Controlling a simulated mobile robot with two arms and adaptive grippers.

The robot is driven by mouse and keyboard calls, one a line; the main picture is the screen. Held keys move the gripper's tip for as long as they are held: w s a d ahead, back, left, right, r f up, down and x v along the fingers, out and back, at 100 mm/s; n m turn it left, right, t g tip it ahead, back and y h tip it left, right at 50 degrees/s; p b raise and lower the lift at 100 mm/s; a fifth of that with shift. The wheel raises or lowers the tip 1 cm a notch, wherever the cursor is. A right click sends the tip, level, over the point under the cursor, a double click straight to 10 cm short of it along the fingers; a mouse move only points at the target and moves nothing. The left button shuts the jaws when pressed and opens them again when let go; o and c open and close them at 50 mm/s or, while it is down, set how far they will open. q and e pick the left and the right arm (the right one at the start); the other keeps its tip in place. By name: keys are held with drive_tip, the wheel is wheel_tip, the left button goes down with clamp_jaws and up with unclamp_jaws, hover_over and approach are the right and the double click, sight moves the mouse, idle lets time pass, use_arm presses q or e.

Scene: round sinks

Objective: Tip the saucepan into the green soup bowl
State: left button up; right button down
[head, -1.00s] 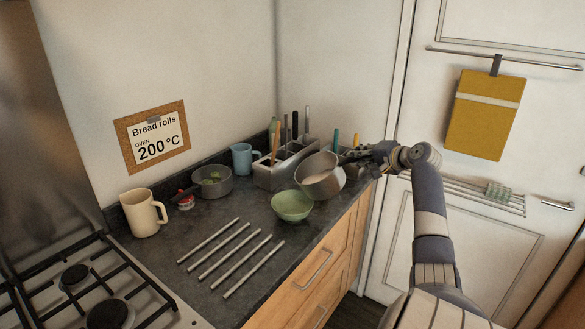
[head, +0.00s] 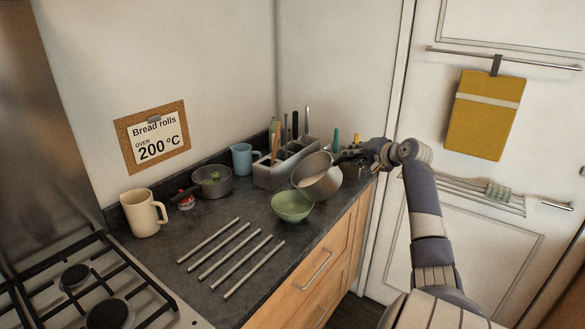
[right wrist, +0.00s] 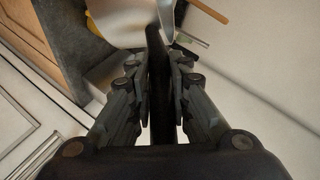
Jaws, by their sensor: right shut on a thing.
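The grey saucepan (head: 322,184) is in the air above and just right of the green soup bowl (head: 292,213). It is steeply tilted, with its mouth facing left and down toward the bowl. Pale contents show near its lower lip; I cannot see a stream falling. The bowl stands upright on the dark counter; whether anything is in it I cannot tell. My right gripper (head: 364,153) is shut on the saucepan's handle. In the right wrist view the dark handle (right wrist: 158,55) runs between the fingers (right wrist: 160,85). My left gripper is out of view.
A grey divided utensil holder (head: 270,180) stands behind the saucepan. Several metal rods (head: 232,254) lie in front, beside the hob (head: 85,290).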

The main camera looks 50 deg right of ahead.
drive_tip(key=shift+w+a+r, duration=0.15)
drive_tip(key=shift+r, duration=0.2)
drive_tip(key=shift+w+a, duration=0.15)
drive_tip(key=shift+r, duration=0.15)
drive_tip(key=shift+w+a+r+n+g+h, duration=0.4)
drive_tip(key=shift+w+a+r+n+g, duration=0.15)
drive_tip(key=shift+w+a+r, duration=0.35)
drive_tip(key=shift+w+a+r+n+g+h, duration=0.15)
drive_tip(key=shift+w+a+r+n, duration=0.1)
drive_tip(key=shift+w+a+n, duration=0.2)
drive_tip(key=shift+w+a+r+n+g+h, duration=0.1)
drive_tip(key=shift+w+a+r+n+h, duration=0.15)
drive_tip(key=shift+a, duration=0.3)
idle(0.5)
drive_tip(key=shift+n+g+h, duration=0.5)
drive_tip(key=shift+n, duration=0.25)
drive_tip(key=shift+w+a+r, duration=0.55)
drive_tip(key=shift+w+a, duration=0.2)
drive_tip(key=shift+a, duration=0.1)
drive_tip(key=shift+w+a+r, duration=0.5)
drive_tip(key=shift+w+a, duration=0.2)
drive_tip(key=shift+a, duration=0.1)
idle(2.6)
